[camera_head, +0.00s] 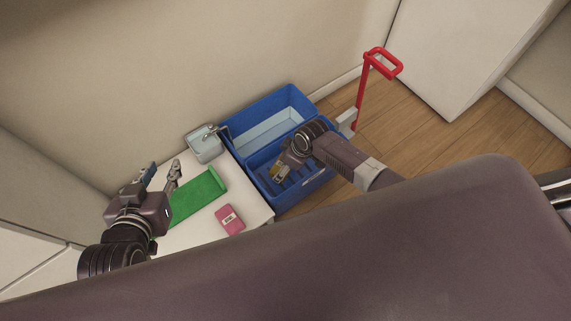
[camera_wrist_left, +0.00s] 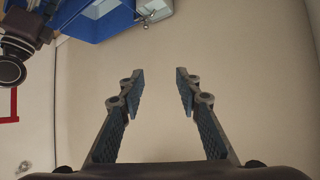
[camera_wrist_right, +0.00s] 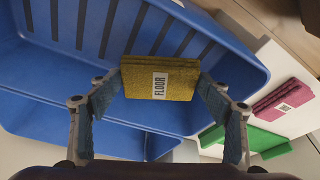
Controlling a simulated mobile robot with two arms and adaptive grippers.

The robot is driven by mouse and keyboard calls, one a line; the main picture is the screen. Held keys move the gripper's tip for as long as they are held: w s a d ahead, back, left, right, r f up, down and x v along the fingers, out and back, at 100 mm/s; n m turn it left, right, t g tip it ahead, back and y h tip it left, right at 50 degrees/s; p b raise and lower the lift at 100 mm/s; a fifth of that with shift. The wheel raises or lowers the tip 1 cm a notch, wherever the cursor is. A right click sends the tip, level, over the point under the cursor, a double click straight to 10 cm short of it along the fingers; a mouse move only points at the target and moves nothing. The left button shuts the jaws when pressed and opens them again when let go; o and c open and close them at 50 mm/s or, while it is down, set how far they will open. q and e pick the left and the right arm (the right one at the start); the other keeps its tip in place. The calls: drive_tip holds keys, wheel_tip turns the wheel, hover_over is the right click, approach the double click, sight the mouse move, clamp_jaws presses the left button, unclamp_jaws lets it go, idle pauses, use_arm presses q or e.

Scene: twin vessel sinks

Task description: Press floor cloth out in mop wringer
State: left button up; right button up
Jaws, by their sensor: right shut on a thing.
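The floor cloth is a folded yellow pad labelled FLOOR (camera_wrist_right: 161,80); in the right wrist view it is clamped between the two fingers of my right gripper (camera_wrist_right: 160,95). In the head view the cloth (camera_head: 279,172) shows partly under that gripper, over the slotted section of the blue mop wringer bucket (camera_head: 326,173). The wringer's red handle (camera_head: 363,90) stands upright at the bucket's right side. My left gripper (camera_head: 163,176) is open and empty above the white table; its parted fingers also show in the left wrist view (camera_wrist_left: 160,90).
The wall is close behind. Wooden floor (camera_head: 430,150) is clear to the right of the bucket.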

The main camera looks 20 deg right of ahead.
drive_tip(key=shift+f+b, duration=0.8)
drive_tip(key=shift+b, duration=0.1)
use_arm(q)
drive_tip(key=shift+w+d+r+t+h, duration=0.65)
drive_tip(key=shift+w+r+t, duration=0.75)
drive_tip(key=shift+r, duration=1.55)
drive_tip(key=shift+w+d+r+t+h, duration=0.6)
drive_tip(key=shift+w+r+t, duration=0.8)
drive_tip(key=shift+r, duration=1.55)
use_arm(e)
drive_tip(key=shift+f+b, duration=0.25)
drive_tip(key=shift+b, duration=0.05)
drive_tip(key=shift+f+b, duration=0.3)
drive_tip(key=shift+b, duration=0.05)
drive_tip(key=shift+f+b, duration=0.35)
drive_tip(key=shift+b, duration=0.05)
use_arm(q)
drive_tip(key=s+r+t+h, duration=0.2)
drive_tip(key=r+t, duration=0.4)
drive_tip(key=r, duration=0.5)
drive_tip(key=shift+s+d+r+m+t+b, duration=0.3)
drive_tip(key=shift+s+d+b, duration=0.1)
drive_tip(key=shift+s, duration=0.45)
use_arm(e)
drive_tip(key=shift+f, duration=0.4)
